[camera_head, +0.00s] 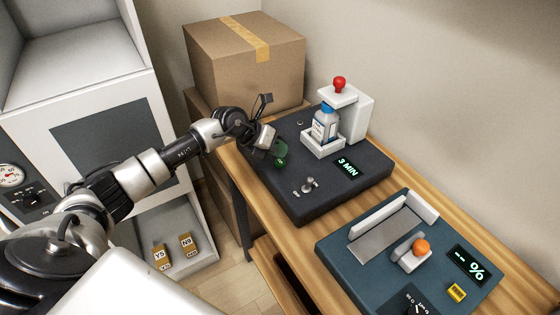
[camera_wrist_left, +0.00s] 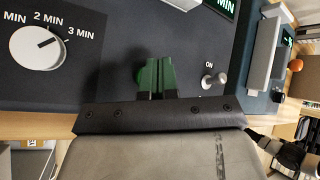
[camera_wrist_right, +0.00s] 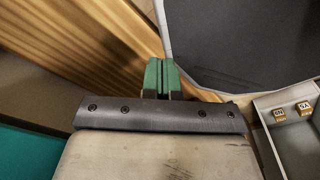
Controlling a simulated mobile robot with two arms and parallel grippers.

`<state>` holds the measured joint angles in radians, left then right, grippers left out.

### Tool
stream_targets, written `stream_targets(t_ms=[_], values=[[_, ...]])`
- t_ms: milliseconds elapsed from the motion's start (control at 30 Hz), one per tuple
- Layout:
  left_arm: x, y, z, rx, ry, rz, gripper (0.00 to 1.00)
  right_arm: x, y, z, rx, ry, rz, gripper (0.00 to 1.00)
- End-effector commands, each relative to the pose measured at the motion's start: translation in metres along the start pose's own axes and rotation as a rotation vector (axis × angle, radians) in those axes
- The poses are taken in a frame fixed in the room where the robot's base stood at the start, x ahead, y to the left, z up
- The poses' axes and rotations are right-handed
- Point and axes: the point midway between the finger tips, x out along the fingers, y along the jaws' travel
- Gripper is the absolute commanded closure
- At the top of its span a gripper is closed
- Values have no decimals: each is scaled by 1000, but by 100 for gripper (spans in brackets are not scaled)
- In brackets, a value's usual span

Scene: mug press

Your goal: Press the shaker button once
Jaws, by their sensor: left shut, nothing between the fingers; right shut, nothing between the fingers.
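The dark machine (camera_head: 350,190) on the wooden table has a lit "3 MIN" display (camera_head: 348,168), and a bottle with a blue cap (camera_head: 324,124) stands in its white holder. A red ball knob (camera_head: 339,82) tops the white post behind the bottle. A small metal switch (camera_head: 308,184) sits at its front; the left wrist view shows it marked "ON" (camera_wrist_left: 213,80). A white dial (camera_wrist_left: 38,50) there points toward "3 MIN". My left gripper (camera_head: 281,156) is shut and empty above the machine's left part, between dial and switch. My right gripper (camera_wrist_right: 158,75) is shut and empty, outside the head view.
A cardboard box (camera_head: 245,65) is behind. A white cabinet at left holds labelled blocks (camera_head: 186,243). Wood and a grey panel lie near my right gripper.

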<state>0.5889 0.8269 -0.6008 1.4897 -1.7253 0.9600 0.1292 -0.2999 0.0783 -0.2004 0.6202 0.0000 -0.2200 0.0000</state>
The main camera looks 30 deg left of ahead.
Motion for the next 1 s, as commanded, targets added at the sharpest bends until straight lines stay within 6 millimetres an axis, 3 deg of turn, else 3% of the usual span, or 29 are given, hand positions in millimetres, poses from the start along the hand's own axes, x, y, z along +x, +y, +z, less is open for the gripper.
stream_targets(t_ms=[1000], values=[[9,6,-7,0,0,0,100,8,2,2,-1,-1,3,100]])
